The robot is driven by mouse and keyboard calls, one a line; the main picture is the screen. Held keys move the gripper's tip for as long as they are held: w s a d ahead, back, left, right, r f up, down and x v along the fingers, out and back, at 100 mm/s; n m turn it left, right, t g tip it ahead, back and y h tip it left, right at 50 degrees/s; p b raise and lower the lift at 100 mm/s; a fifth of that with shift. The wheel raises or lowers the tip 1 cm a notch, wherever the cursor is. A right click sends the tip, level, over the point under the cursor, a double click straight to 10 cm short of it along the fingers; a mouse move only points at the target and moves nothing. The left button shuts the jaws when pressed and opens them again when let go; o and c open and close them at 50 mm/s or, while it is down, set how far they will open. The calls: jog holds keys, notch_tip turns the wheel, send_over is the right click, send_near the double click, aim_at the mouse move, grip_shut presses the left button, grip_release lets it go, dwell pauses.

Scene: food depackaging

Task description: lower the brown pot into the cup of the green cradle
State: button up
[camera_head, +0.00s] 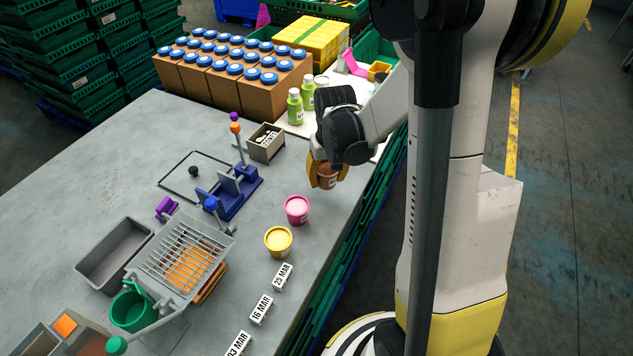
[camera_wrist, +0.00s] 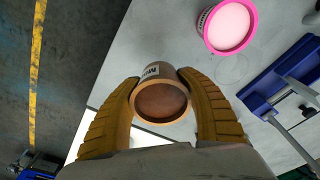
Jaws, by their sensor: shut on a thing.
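My gripper (camera_head: 326,174) is shut on the brown pot (camera_head: 328,179) and holds it above the right part of the grey table. In the wrist view the pot (camera_wrist: 162,101) sits between the two yellow fingers, with its round end towards the camera and part of a printed label showing. A green, round, cup-like holder (camera_head: 130,311) stands at the lower left of the table, beside a slatted grey rack. It looks like the green cradle's cup and is well apart from my gripper. It is not seen in the wrist view.
A pink pot (camera_head: 297,209) and a yellow pot (camera_head: 278,240) stand on the table between my gripper and the green holder. A blue fixture (camera_head: 234,196), a grey bin (camera_head: 113,254), the slatted rack (camera_head: 188,257) and date blocks (camera_head: 262,309) stand around. The far-left tabletop is clear.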

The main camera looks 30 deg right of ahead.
jog(key=s+d+r+p, duration=0.2)
jog(key=s+d+r, duration=0.25)
jog(key=d, duration=0.25)
jog(key=s+a+r+p, duration=0.3)
jog(key=a+r+p, duration=0.35)
jog(key=a, duration=0.75)
jog(key=s+a+r, duration=0.2)
jog(key=a+r, duration=0.1)
jog(key=a, duration=1.1)
jog(key=s+a+r+p, duration=0.1)
jog(key=s+a+r, duration=0.1)
jog(key=a, duration=1.2)
jog(key=s+a+r, duration=0.2)
jog(key=a+r, duration=0.2)
jog(key=a, duration=1.1)
jog(key=shift+r+p, duration=0.15)
jog(key=shift+p, duration=0.2)
jog(key=shift+s, duration=0.1)
jog(key=shift+f+b, duration=4.2)
jog(key=shift+f, duration=1.15)
jog(key=shift+s+d+f+b, duration=0.1)
jog(key=shift+f+b, duration=0.9)
jog(key=shift+f, duration=0.2)
jog(key=shift+c, duration=0.3)
